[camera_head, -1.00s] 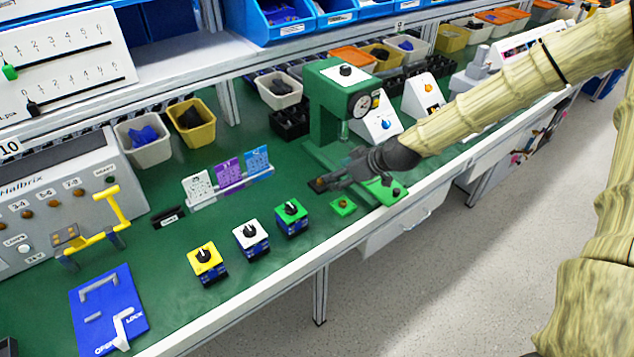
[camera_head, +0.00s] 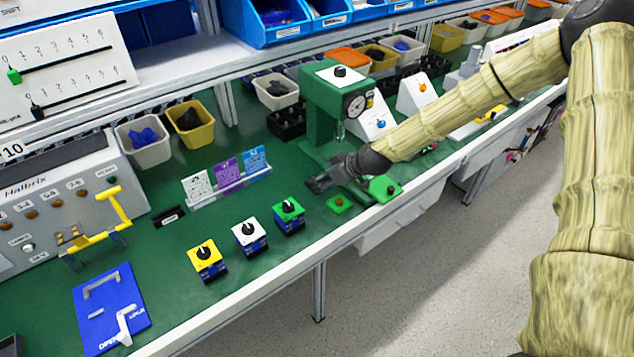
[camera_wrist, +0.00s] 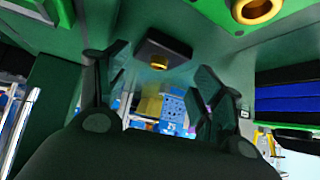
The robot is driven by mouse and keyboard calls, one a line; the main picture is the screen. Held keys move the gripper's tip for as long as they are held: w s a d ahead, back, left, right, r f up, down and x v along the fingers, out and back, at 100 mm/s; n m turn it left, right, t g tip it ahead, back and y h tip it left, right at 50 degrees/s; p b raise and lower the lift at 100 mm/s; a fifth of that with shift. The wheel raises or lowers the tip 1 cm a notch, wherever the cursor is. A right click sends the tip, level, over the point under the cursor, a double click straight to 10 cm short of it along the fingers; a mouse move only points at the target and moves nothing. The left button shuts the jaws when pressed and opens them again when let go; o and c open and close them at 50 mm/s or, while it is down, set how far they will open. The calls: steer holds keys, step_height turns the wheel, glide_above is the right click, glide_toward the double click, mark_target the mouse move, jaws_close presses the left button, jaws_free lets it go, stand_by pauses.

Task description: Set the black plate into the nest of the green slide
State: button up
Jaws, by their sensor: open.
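My gripper (camera_head: 314,185) is low over the bench, in front of the green press. In the wrist view its two fingers (camera_wrist: 165,85) stand apart with nothing clamped. The black plate (camera_wrist: 180,47), a dark square with a brass knob, shows just beyond the fingertips and between them. In the head view the gripper covers it.
The green press (camera_head: 325,110) with a gauge stands close behind my gripper. Upright cards (camera_head: 228,175) stand to the left. Yellow, white and green rotary switches (camera_head: 249,235) sit left of the gripper. The bench's front edge (camera_head: 300,275) is near.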

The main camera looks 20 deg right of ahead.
steer(key=shift+x, duration=1.3)
steer(key=shift+c, duration=0.4)
steer(key=c, duration=0.8)
